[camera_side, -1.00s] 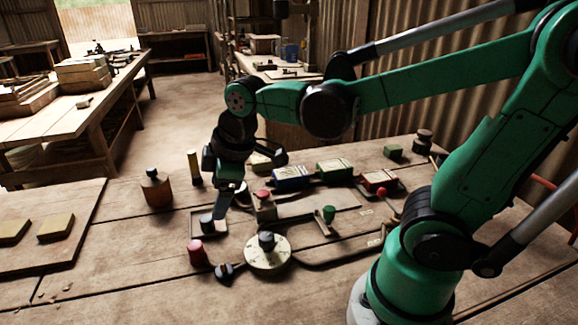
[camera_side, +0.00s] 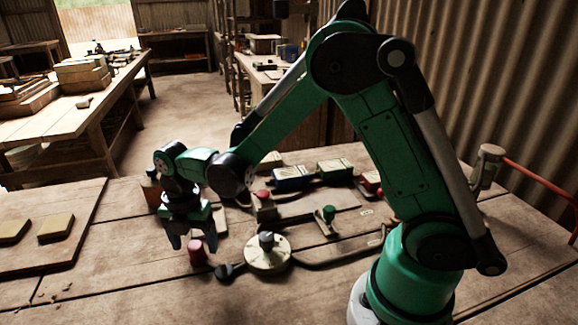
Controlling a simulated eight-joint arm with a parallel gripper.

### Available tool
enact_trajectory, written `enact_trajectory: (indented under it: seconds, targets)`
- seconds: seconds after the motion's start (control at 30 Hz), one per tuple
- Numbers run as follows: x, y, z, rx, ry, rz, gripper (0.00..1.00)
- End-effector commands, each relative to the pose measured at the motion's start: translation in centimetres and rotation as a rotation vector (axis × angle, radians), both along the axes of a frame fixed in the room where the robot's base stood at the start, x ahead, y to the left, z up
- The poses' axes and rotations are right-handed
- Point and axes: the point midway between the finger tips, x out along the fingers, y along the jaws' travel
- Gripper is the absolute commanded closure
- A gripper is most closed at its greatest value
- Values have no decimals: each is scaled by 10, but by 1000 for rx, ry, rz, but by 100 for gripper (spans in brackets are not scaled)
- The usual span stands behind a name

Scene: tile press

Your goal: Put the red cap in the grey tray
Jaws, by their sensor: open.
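The round cream dial with a dark knob (camera_side: 267,251) and a small dark knob (camera_side: 225,271) stand close to the cap's right. A red-topped block (camera_side: 263,206) and a green-knobbed fixture (camera_side: 327,221) are farther right. The front left table is mostly clear.

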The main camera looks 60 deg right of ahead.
Motion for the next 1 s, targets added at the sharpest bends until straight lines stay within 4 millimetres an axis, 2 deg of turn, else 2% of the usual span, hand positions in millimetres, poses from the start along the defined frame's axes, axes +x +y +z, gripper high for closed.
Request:
enact_trajectory:
  seconds: [0.13,0.4,0.43,0.6,0.7,1.0]
  targets:
    - [0,0,-11,0,-1,-1,25]
    - [0,0,-14,0,-1,-2,25]
    - [0,0,-14,0,-1,-2,27]
    - [0,0,-13,0,-1,-2,76]
    - [0,0,-13,0,-1,-2,100]
    - [0,0,-12,0,-1,-2,100]
